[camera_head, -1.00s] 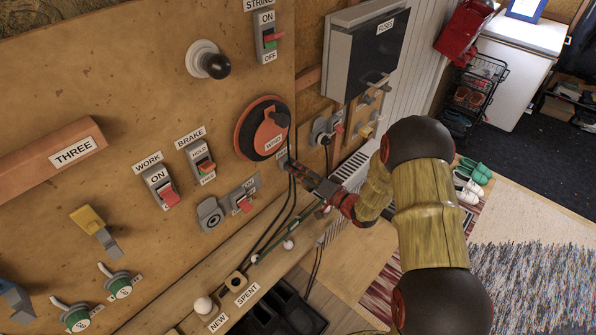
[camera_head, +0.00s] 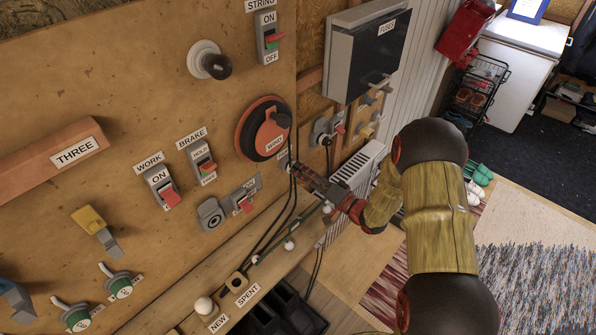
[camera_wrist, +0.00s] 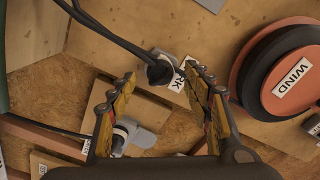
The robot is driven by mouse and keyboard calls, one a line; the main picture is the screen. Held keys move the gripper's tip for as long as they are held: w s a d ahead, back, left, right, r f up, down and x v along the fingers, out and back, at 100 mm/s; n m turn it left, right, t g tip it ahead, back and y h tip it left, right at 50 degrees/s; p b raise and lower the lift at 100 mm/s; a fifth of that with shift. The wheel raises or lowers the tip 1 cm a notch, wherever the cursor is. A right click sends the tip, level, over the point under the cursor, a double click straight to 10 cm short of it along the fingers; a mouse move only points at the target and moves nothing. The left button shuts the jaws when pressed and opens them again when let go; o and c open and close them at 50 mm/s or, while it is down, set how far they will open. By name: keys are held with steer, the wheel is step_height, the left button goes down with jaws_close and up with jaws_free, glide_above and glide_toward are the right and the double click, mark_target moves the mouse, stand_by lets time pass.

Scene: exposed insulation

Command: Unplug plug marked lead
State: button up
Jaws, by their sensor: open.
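No label reading "lead" is legible in either view. In the wrist view a dark plug (camera_wrist: 160,73) with a cable sits in a grey socket on the board, with a partly hidden label ending "RK" beside it. My gripper (camera_wrist: 157,84) is open, its fingers on either side of this plug's area; contact cannot be told. In the head view my gripper (camera_head: 298,171) is at the board's lower right, below the orange dial, by hanging black cables. A second grey socket (camera_wrist: 137,137) with a cable shows lower in the wrist view, partly behind the left finger.
The orange and black WIND dial (camera_head: 263,128) is close to my gripper. Black cables (camera_head: 288,205) hang beside it, over a wooden ledge. The FUSES box (camera_head: 366,50) is above right, a white radiator (camera_head: 356,178) just right. The floor at right has shoes and a rug.

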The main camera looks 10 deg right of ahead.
steer(key=v, duration=0.9)
stand_by(0.5)
steer(key=w+d+r+n+g+h, duration=0.1)
steer(key=w+d+r+h, duration=0.1)
steer(key=w+r+h, duration=0.15)
steer(key=w+d+r+n+h, duration=0.1)
steer(key=w+d+r+h, duration=0.1)
steer(key=r+h, duration=0.25)
steer(key=s+d+r+g+h, duration=0.25)
steer(key=s+r, duration=0.35)
steer(key=r, duration=0.3)
steer(key=s+a+r+n+g, duration=0.1)
steer(key=s+a+g, duration=0.1)
steer(key=s, duration=0.7)
steer(key=s+a+r+n+g, duration=0.1)
steer(key=s+a, duration=0.4)
steer(key=s, duration=0.5)
steer(key=s+a+r+n+g, duration=0.1)
steer(key=s+a+g, duration=0.2)
steer(key=s, duration=0.6)
steer(key=shift+s+a+r, duration=0.2)
steer(key=shift+a+r, duration=0.1)
steer(key=shift+a, duration=0.45)
